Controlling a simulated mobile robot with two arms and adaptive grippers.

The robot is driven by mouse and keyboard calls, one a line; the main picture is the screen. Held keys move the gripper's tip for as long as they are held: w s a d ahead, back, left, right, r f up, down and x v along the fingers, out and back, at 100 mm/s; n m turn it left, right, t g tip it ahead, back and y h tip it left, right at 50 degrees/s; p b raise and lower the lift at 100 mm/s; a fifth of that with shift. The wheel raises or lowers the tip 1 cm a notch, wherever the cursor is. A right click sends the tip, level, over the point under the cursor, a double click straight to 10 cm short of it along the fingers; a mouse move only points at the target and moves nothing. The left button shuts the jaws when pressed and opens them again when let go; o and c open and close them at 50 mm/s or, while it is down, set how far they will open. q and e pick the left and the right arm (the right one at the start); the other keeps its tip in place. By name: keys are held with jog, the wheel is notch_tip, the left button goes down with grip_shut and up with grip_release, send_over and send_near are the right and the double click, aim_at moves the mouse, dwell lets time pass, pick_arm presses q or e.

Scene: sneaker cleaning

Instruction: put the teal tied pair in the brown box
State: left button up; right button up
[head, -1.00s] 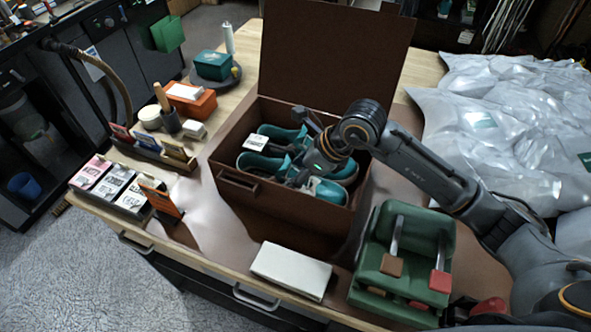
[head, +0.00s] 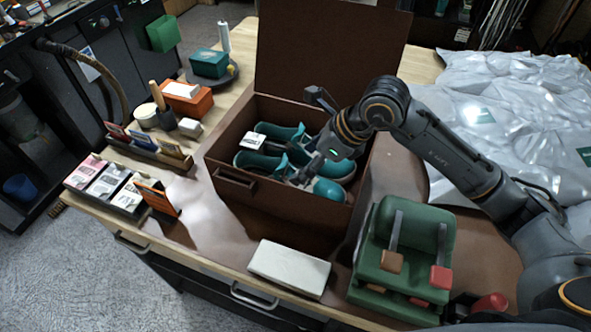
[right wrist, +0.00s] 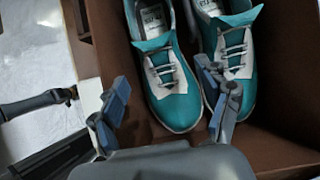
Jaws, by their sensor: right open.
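The teal tied pair (head: 320,188) lies inside the open brown box (head: 270,216), the two sneakers side by side. It also shows in the right wrist view (right wrist: 176,108), with pale laces and toes toward my gripper. A white tag (head: 252,141) rests at the heel end. My right gripper (head: 304,182) is low over the toe end of the pair, inside the box's outline. In the right wrist view its fingers (right wrist: 165,112) are spread apart, with nothing held between them. My left gripper is not in view.
The box lid (head: 330,50) stands open at the back. A green stand with brushes (head: 405,262) and a white block (head: 289,270) are near the front edge. Silvery plastic bags (head: 515,120) cover the right side. Card holders and small tools stand at left.

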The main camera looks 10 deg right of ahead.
jog(key=b+v, duration=0.1)
jog(key=v, duration=0.5)
jog(key=shift+s+d+r, duration=0.15)
jog(key=shift+r, duration=0.05)
